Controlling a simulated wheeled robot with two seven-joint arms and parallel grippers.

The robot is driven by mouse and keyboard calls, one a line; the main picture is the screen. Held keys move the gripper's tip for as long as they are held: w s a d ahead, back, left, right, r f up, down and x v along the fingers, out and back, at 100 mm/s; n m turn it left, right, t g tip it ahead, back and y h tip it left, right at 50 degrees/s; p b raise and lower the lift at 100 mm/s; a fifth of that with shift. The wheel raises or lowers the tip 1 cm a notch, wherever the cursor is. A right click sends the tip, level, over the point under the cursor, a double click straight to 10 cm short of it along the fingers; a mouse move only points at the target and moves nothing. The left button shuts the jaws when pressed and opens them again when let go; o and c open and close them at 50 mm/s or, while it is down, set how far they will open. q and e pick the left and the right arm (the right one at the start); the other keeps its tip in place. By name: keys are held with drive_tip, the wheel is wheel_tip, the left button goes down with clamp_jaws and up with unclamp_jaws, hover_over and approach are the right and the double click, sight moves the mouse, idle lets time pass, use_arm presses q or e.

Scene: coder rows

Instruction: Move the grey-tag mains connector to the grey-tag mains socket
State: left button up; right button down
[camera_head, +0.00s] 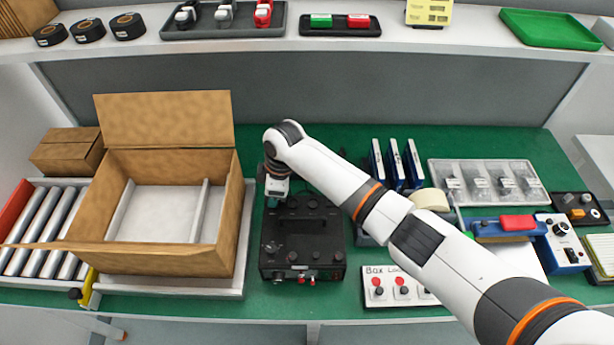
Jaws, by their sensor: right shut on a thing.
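My right gripper (276,190) is at the back left corner of a black box (315,245) with knobs, sockets and red and dark plugs along its front. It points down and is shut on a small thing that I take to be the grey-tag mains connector. The gripper and wrist hide most of this thing, and its tag is not readable. A small pale label shows on the front of the black box. I cannot pick out the grey-tag mains socket for certain at this size. My left gripper is not in view.
An open cardboard box (228,235) stands just left of the black box. A white switch panel (372,300), blue upright items (395,165) and a clear divided tray (440,168) lie to the right. My right arm crosses the bench. A shelf (400,38) runs along the back.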

idle(0.3)
drive_tip(key=shift+f, duration=0.25)
drive_tip(key=c, duration=1.1)
unclamp_jaws()
drive_tip(key=shift+r, duration=0.1)
